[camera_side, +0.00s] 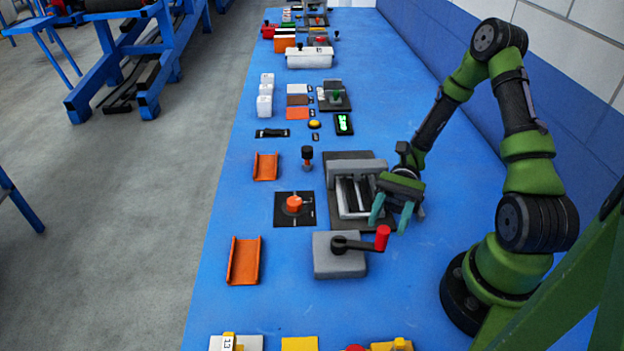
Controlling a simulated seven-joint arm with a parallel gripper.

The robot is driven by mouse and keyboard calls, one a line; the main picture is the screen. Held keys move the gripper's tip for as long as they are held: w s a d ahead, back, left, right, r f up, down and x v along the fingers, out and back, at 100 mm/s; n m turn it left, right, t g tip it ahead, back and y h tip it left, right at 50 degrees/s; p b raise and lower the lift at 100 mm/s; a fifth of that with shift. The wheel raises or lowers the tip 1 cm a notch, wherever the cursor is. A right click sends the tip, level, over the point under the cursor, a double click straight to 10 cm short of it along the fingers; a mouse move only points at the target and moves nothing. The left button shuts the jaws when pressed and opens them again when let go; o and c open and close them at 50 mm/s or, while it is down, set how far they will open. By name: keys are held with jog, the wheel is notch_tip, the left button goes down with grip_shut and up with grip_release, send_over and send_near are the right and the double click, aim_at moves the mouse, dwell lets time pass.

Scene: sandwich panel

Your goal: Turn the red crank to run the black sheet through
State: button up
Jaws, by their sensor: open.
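The red crank handle (382,238) stands upright at the right end of a black crank arm (358,246). The arm is mounted on a grey block (338,264) on the blue table. My gripper (391,222) is open, with its teal fingers pointing down, just behind and above the red handle in the picture and apart from it. A grey machine with black rollers (355,197) on a dark base stands directly left of my gripper and is partly hidden by it. A separate black sheet cannot be told apart from the dark rollers.
Two orange trays (244,261) (265,167) lie to the left. A black plate with an orange knob (294,204) and a black-topped peg (307,157) stand between. Yellow pieces (299,344) lie at the front edge of view. The blue table (420,290) right of the crank is clear.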

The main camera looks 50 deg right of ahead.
aim_at(383, 234)
jog(key=shift+v, duration=1.5)
jog(key=shift+r, duration=0.25)
notch_tip(383, 234, up, 4)
jog(key=s+d+f+m+t, duration=0.1)
jog(key=s+d+m+t, duration=0.1)
jog(key=d+t, duration=0.1)
jog(key=s+d+f+m+t, duration=0.1)
jog(key=s+d+m+t, duration=0.1)
jog(key=d+t, duration=0.1)
jog(key=s+d+f+m+t, duration=0.1)
jog(key=s+d+m+t, duration=0.1)
jog(key=d+t, duration=0.1)
jog(key=shift+d+f, duration=0.1)
jog(key=shift+f, duration=0.6)
jog(key=x, duration=1.7)
jog(key=shift+w+r, duration=0.1)
jog(key=shift+r, duration=0.2)
